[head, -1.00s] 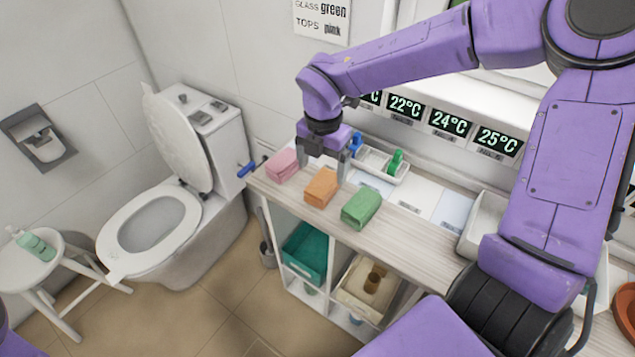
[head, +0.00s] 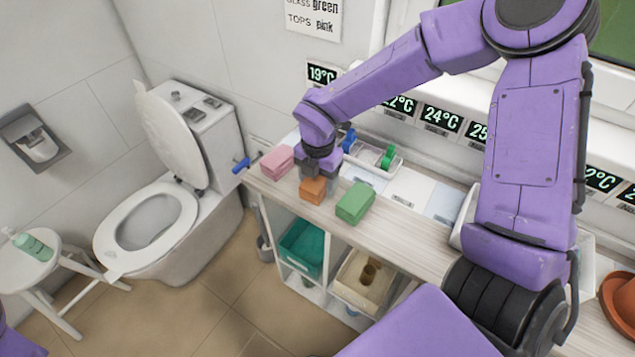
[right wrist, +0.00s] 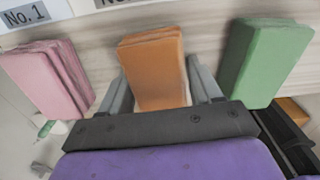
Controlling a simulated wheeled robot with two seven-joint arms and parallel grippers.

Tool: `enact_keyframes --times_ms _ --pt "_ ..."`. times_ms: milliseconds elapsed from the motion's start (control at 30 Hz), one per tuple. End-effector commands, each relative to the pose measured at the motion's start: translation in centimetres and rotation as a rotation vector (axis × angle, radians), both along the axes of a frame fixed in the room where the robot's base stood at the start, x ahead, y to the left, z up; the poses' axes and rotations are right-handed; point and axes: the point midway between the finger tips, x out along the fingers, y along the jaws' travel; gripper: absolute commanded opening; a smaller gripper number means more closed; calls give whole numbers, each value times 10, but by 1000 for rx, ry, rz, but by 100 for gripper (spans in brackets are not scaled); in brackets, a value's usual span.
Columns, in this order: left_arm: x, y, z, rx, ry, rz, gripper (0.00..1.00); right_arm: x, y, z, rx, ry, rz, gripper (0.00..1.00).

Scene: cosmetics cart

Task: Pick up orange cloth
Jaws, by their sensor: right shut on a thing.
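The orange cloth (head: 313,190) is a folded block on the wooden counter, between the pink cloth (head: 278,161) and the green cloth (head: 355,202). My right gripper (head: 318,180) comes down over it from above and is shut on it. In the right wrist view the orange cloth (right wrist: 153,70) stands between the two grey fingers of the gripper (right wrist: 160,95). Whether it is clear of the counter I cannot tell. My left gripper is not in view.
The pink cloth (right wrist: 48,78) and green cloth (right wrist: 264,62) lie close on either side. Behind is a white tray (head: 376,160) with blue and green items. A teal bin (head: 302,247) sits in the shelf below. A toilet (head: 150,225) stands left.

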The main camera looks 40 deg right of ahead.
Motion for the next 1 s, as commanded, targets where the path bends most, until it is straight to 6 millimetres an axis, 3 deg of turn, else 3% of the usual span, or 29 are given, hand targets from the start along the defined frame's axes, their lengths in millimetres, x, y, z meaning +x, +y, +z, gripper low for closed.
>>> enact_keyframes --times_ms 167,367,600,800,1000 --pt "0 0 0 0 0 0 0 0 0 4 0 -2 1 34" --pt "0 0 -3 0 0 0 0 1 1 35 2 -7 0 34" --pt "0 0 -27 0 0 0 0 -20 58 91 -1 -5 4 34" --pt "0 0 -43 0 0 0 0 -38 108 115 -2 -1 3 34" --pt "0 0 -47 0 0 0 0 -46 130 128 -1 0 0 34"
